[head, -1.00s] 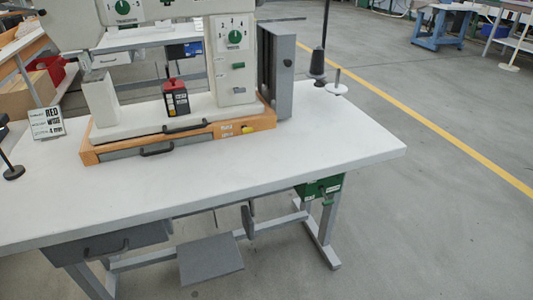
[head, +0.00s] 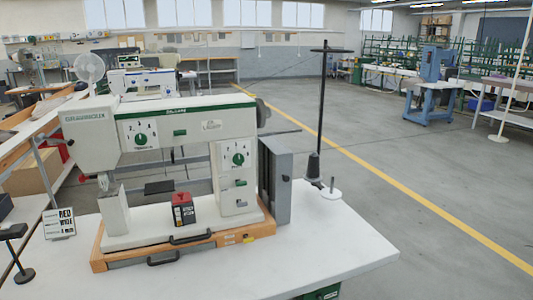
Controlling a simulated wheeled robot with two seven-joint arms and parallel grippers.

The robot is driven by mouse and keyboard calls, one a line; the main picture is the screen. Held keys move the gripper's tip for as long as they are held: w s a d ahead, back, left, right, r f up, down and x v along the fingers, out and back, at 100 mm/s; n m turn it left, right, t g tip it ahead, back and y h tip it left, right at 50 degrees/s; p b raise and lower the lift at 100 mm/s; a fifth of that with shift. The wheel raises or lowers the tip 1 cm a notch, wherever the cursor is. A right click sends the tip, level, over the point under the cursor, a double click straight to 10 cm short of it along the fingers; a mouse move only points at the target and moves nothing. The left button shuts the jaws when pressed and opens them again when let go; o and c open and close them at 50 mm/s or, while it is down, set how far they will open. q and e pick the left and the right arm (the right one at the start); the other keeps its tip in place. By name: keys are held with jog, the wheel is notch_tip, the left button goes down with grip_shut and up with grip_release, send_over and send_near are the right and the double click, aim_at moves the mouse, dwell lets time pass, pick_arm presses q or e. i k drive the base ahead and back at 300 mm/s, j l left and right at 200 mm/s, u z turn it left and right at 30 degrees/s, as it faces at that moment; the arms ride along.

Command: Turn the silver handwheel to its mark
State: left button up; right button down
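The handwheel (head: 263,111) shows as a dark grey rounded part at the right end of the press's upper arm. It is seen nearly edge-on and partly hidden behind the machine's body. I cannot make out its mark. Two green dials, an upper one (head: 141,137) and a right one (head: 238,158), sit on the press's front. Neither of my grippers is in view.
A red and black box (head: 183,209) stands on the press's bed. A sign card (head: 60,223) stands at the left. A grey panel box (head: 274,180) and a tall thread stand (head: 321,120) are to the right. The table's front right (head: 335,250) is clear.

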aim_at(262, 112)
jog(key=l+u, duration=0.1)
jog(key=u, duration=0.35)
jog(key=l+u, duration=0.5)
jog(key=l, duration=0.8)
jog(key=k+l+u, duration=0.1)
jog(key=l, duration=0.45)
jog(key=k+l, duration=0.1)
jog(key=l, duration=0.4)
jog(key=l+u, duration=0.1)
jog(key=l, duration=0.45)
jog(key=i+l, duration=0.15)
jog(key=l, duration=0.5)
jog(key=i+l+u, duration=0.1)
jog(key=l, duration=0.55)
jog(key=i+l, duration=0.2)
jog(key=l, duration=0.45)
jog(key=i+l+u, duration=0.1)
jog(key=l, duration=0.55)
jog(key=i+l, duration=0.1)
jog(key=l, duration=0.6)
jog(key=i+l+u, duration=0.1)
jog(key=l, duration=0.55)
